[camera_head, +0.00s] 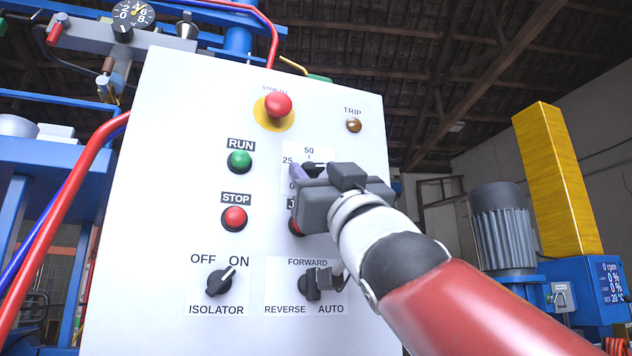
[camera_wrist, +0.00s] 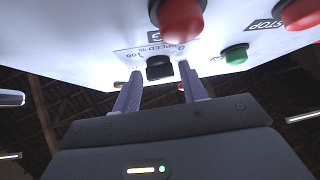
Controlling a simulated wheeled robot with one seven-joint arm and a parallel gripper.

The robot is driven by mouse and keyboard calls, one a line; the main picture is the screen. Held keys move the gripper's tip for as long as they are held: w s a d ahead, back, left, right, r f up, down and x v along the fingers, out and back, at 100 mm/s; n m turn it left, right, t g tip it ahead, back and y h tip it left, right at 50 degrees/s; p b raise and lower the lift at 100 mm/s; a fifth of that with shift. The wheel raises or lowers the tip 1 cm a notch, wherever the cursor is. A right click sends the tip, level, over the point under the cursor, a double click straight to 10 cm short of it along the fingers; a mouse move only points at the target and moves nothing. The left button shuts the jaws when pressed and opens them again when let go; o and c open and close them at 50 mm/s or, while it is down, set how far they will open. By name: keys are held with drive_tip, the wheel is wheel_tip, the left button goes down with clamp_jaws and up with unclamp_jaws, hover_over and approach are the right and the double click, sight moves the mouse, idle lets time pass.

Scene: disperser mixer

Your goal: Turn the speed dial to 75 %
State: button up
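The speed dial (camera_head: 315,167) is a black knob on the white panel, with a printed scale around it. The marks 0, 25 and 50 show in the head view; the right side of the scale is hidden behind my gripper. My gripper (camera_head: 303,172) is at the dial. In the wrist view, the dial (camera_wrist: 160,68) shows between and beyond the two purple fingers of my gripper (camera_wrist: 158,80). The fingers are apart, with a gap on each side of the knob. I cannot tell where the dial's pointer stands.
The white panel (camera_head: 150,220) also has a red stop knob (camera_head: 278,105), green RUN button (camera_head: 240,160), red STOP button (camera_head: 234,217), isolator switch (camera_head: 219,282) and direction selector (camera_head: 315,285), close around my gripper. A drive display (camera_head: 611,280) at right reads 0 rpm.

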drive_tip(key=c, duration=0.7)
drive_tip(key=shift+r+n+g+y+p, duration=0.3)
drive_tip(key=shift+r+n+y+p, duration=0.25)
drive_tip(key=shift+p, duration=0.7)
drive_tip(key=shift+d+n+g+y+p, duration=0.1)
drive_tip(key=shift+n+g+y+p, duration=0.3)
drive_tip(key=shift+n+p, duration=0.3)
drive_tip(key=shift+d+f+n+g+y, duration=0.1)
drive_tip(key=shift+f+n+g+y, duration=0.25)
drive_tip(key=shift+n+y, duration=0.3)
drive_tip(key=shift+f+n+g+y, duration=0.1)
drive_tip(key=shift+n+g+y, duration=0.35)
drive_tip(key=shift+n, duration=0.35)
drive_tip(key=o, duration=1)
